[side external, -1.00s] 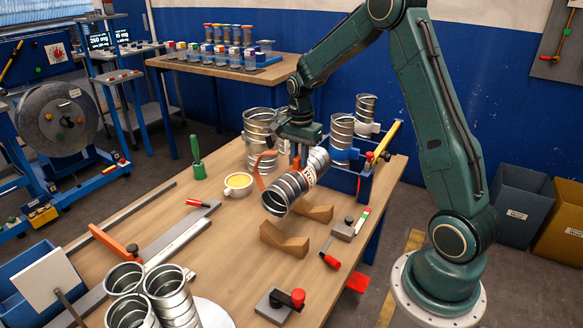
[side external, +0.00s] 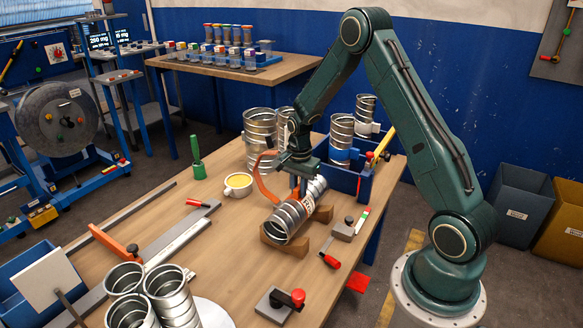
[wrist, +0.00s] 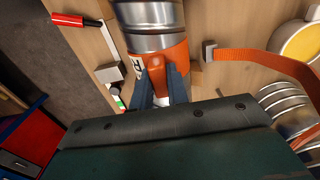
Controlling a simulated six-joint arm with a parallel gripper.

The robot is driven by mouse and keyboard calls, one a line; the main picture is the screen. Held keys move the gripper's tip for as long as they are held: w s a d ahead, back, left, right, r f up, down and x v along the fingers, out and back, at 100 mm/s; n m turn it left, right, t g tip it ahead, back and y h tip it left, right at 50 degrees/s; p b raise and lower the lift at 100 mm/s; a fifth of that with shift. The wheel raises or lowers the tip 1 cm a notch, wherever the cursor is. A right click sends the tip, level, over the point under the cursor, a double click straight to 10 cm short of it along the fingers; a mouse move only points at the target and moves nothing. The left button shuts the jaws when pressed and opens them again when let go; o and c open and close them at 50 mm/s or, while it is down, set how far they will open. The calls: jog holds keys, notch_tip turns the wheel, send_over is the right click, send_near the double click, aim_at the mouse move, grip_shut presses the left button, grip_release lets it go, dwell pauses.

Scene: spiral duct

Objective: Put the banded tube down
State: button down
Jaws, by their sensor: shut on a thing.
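The banded tube (side external: 288,220) is a silver ribbed duct with an orange band and a white label; the band (wrist: 172,57) shows in the wrist view. My gripper (side external: 300,188) is shut on it from above, its dark fingers (wrist: 158,80) at the band. The tube lies on its side, low over two wooden cradle blocks, the near one (side external: 271,246) and the far one (side external: 323,214). It appears to sit in their notches, but the contact is hidden.
An orange strap (side external: 262,180) and a yellow-filled cup (side external: 238,187) are left of the tube. Upright ducts (side external: 258,128) and a blue bin (side external: 345,181) stand behind.

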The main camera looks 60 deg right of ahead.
jog(key=shift+f, duration=1.25)
jog(key=c, duration=1.4)
grip_release()
jog(key=shift+o, duration=0.2)
jog(key=shift+f, duration=0.1)
notch_tip(320, 180, up, 14)
jog(key=shift+d, duration=0.15)
jog(key=shift+s+f, duration=0.1)
